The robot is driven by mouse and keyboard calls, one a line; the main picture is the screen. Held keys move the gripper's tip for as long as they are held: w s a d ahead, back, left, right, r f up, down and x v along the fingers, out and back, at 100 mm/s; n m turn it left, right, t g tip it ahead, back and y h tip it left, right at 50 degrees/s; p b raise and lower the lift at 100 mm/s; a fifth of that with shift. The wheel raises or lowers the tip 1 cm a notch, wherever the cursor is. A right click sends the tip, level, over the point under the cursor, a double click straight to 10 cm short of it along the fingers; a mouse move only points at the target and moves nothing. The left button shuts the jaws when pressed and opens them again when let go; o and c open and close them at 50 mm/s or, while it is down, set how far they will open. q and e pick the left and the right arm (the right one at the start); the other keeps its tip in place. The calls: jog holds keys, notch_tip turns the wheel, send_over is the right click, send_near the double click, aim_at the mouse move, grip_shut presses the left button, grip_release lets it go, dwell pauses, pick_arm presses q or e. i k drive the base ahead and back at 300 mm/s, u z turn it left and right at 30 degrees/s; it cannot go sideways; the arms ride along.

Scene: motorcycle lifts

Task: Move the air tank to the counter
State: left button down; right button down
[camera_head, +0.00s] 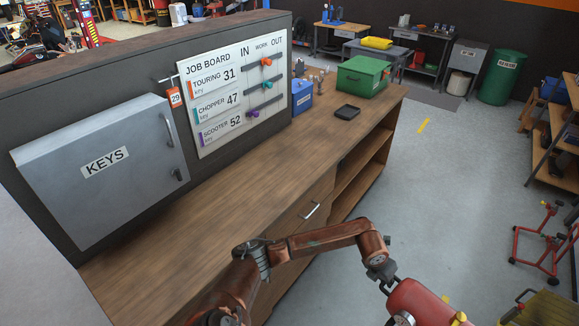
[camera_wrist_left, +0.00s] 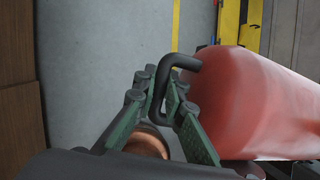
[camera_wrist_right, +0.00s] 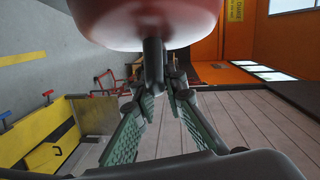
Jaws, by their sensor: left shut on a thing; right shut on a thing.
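The red air tank (camera_head: 430,304) is at the bottom of the head view, off the counter's right side and partly cut off by the frame edge. My left gripper (camera_head: 381,280) is shut on a black handle at one end of the tank; the left wrist view shows the handle (camera_wrist_left: 160,80) between the fingers and the tank (camera_wrist_left: 250,100) beside them. My right gripper (camera_wrist_right: 163,82) is shut on a black handle at the tank's other end (camera_wrist_right: 145,18). The wooden counter (camera_head: 190,240) lies to the left, with a wide bare stretch of top.
A grey key cabinet (camera_head: 105,175) and a job board (camera_head: 240,90) line the counter's back. A blue box (camera_head: 302,97), a black tray (camera_head: 347,112) and a green toolbox (camera_head: 363,77) stand at its far end. Red stands (camera_head: 540,245) are on the floor at right.

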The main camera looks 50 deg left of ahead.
aim_at(265, 182)
jog(key=i, duration=2.7)
jog(key=u, duration=3.4)
